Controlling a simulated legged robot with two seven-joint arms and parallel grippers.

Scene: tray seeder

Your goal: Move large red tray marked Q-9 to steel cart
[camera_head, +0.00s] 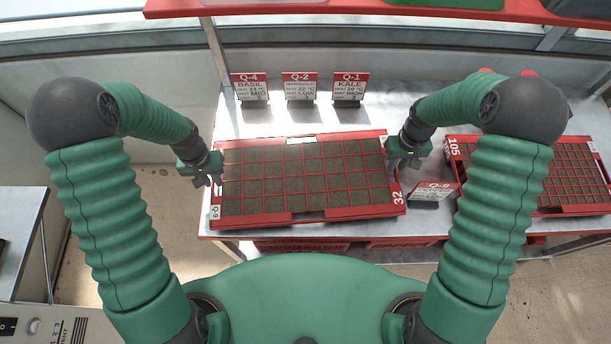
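The large red tray (300,216) has many soil-filled cells and a white Q-9 label at its front left corner; "32" shows on its right rim. It lies on the metal bench, slightly skewed. My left gripper (212,178) is at the tray's left rim, and my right gripper (403,160) is at its right rim. Both look in contact or very close. The fingers are small and partly hidden, so I cannot tell whether they are closed on the rims. A grey metal surface (22,225) stands at the left; I cannot tell if it is the steel cart.
A red tray marked 105 (500,211) lies at the right. A Q-9 sign (432,190) stands between the trays. Q-4 (250,88), Q-2 (300,88) and Q-1 (350,88) signs stand behind. Red trays (300,245) sit below the bench. A panel (50,325) is at lower left.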

